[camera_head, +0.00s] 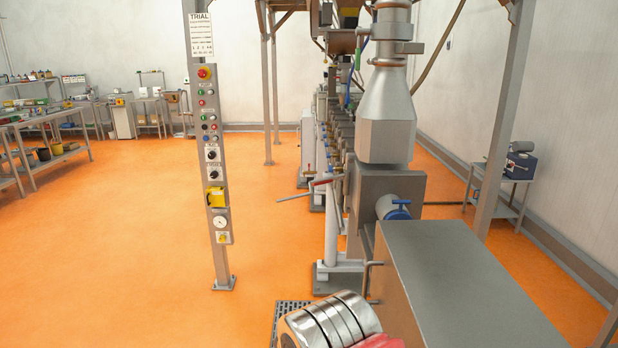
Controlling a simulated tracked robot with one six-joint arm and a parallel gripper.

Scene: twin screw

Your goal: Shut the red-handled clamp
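A small red handle or bar (323,182) shows in the head view at the left side of the machine, near the picture's middle. It sits at the top of a pale upright stand (331,225), with a thin grey rod pointing out to the left. It looks like the red-handled clamp, but it is too small to tell whether its jaw is open or shut.
The grey machine (388,135) runs back from a large box housing (460,285) at front right. A control post (208,150) stands left. Orange floor (120,250) is clear at left.

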